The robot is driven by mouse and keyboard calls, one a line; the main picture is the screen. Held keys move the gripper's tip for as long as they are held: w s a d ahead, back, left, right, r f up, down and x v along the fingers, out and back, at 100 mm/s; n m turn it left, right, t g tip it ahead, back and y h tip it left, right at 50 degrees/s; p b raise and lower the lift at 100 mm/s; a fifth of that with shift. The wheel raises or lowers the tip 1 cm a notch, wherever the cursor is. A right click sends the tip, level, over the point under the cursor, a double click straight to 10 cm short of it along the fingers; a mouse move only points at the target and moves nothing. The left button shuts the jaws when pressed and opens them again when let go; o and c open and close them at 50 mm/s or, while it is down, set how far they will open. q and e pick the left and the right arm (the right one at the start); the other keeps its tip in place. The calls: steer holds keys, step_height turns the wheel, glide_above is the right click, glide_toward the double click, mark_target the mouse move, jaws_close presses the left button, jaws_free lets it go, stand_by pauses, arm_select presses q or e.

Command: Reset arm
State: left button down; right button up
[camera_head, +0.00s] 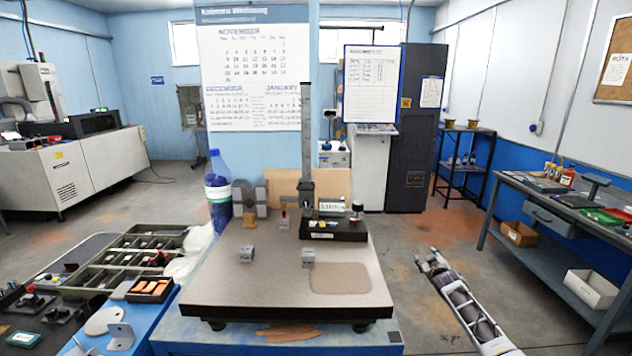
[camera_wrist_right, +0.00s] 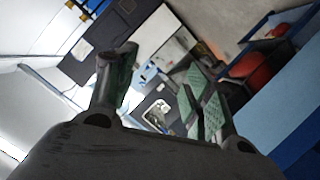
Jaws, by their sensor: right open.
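My right arm comes in from the lower right in the head view. Its gripper (camera_head: 431,262) is open and empty, over the floor to the right of the bench and clear of it. In the right wrist view the two fingers of this gripper (camera_wrist_right: 160,88) stand apart with green pads and nothing between them. My left arm and gripper do not show. On the bench, a granite plate (camera_head: 230,290) carries two small metal blocks, one at the left (camera_head: 246,254) and one near the middle (camera_head: 308,257). A tall height gauge (camera_head: 306,140) stands at the back on a black base.
A blue bottle (camera_head: 218,195) stands at the plate's back left. A side bench (camera_head: 545,225) stands at the right. Open floor lies between it and the plate.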

steer(key=s+a+f+m+g, duration=0.1)
steer(key=s+a+f+g, duration=0.1)
steer(key=s+f, duration=0.95)
steer(key=s+a+f+g, duration=0.1)
steer(key=s+f+g, duration=0.1)
steer(key=s+f, duration=1)
steer(key=s+a+f+m+g, duration=0.1)
steer(key=s+a+f+g, duration=0.15)
steer(key=s+f, duration=0.9)
steer(key=s+a+f+g, duration=0.1)
steer(key=s+f, duration=0.6)
steer(key=s, duration=0.7)
steer(key=s+a+f+g+y+p, duration=0.1)
steer(key=s+f, duration=0.6)
steer(key=s, duration=0.8)
steer(key=s+a+f+g+p, duration=0.1)
steer(key=s+a+f+g, duration=0.2)
steer(key=s+f, duration=0.4)
steer(key=s+g, duration=0.1)
steer(key=s, duration=0.7)
steer(key=shift+f, duration=0.3)
steer(key=shift+s, duration=0.1)
